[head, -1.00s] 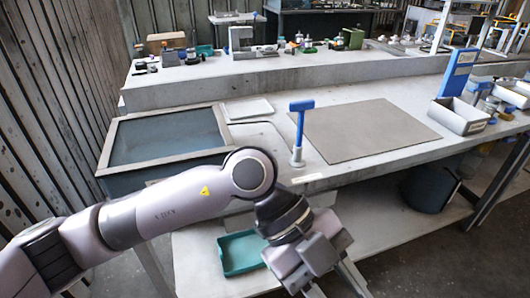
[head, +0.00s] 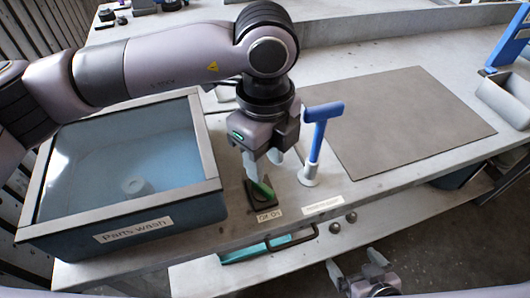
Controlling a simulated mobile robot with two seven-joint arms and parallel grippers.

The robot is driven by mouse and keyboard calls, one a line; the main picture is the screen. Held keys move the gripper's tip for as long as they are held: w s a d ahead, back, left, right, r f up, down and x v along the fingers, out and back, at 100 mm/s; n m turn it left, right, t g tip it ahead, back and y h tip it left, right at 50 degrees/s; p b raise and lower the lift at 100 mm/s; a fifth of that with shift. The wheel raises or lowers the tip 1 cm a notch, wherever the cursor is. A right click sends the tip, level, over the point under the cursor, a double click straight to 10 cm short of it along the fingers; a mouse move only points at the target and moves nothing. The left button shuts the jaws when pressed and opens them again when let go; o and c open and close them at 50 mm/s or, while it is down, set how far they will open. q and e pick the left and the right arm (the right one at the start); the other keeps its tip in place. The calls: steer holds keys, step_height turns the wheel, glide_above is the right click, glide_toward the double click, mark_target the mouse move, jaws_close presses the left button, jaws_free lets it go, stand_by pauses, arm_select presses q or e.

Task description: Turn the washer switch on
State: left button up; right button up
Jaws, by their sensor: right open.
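The washer switch (head: 261,203) is a small dark plate with a green lever or rocker on the bench front, right of the parts wash tank (head: 118,214). A small label (head: 269,216) is below it. My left gripper (head: 264,172) points down right above the switch, with its fingertips at or very near the green part. I cannot tell whether they touch it or how wide the fingers are apart. The fingers partly hide the switch. My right gripper (head: 358,264) is open and empty at the bottom, in front of the bench.
A blue T-shaped handle (head: 321,117) stands upright on a white base, close right of my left gripper. A grey mat (head: 410,120) lies further right. A teal tray (head: 262,250) is on the lower shelf. A grey bin (head: 505,96) stands at right.

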mark_target(265, 188)
arm_select(q)
steer(key=shift+w, duration=0.2)
steer(key=shift+s+f+p, duration=0.15)
steer(key=shift+f+p, duration=0.45)
steer(key=shift+f, duration=2.95)
jaws_close()
